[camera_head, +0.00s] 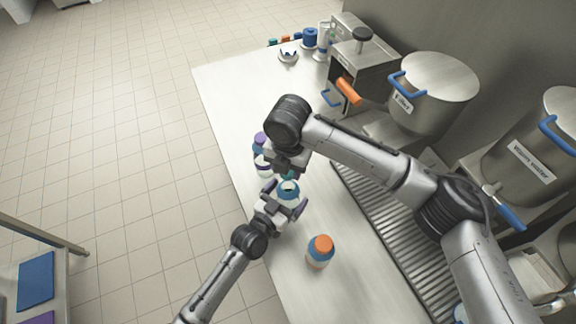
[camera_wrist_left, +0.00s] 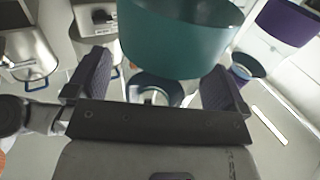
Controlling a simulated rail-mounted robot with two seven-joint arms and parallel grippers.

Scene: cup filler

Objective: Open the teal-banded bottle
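The teal-banded bottle (camera_head: 288,191) stands on the counter in the head view, its upper part partly hidden below my right gripper (camera_head: 287,168). A large teal part (camera_wrist_left: 180,40) fills the top of the left wrist view, with a smaller bluish ring (camera_wrist_left: 157,91) below it. I cannot tell whether the cap is on. My left gripper (camera_head: 284,198) comes from the lower left, fingers spread on either side of the bottle. In the left wrist view its fingers (camera_wrist_left: 157,85) are apart, with gaps beside the ring. My right gripper's fingers are mostly hidden.
A purple-topped bottle (camera_head: 260,139) and a pale bottle (camera_head: 263,161) stand close behind the grippers. An orange-capped bottle (camera_head: 320,252) stands nearer on the counter. Steel pots (camera_head: 432,92) and a drip grate (camera_head: 375,235) line the right. The counter's far left (camera_head: 235,85) is clear.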

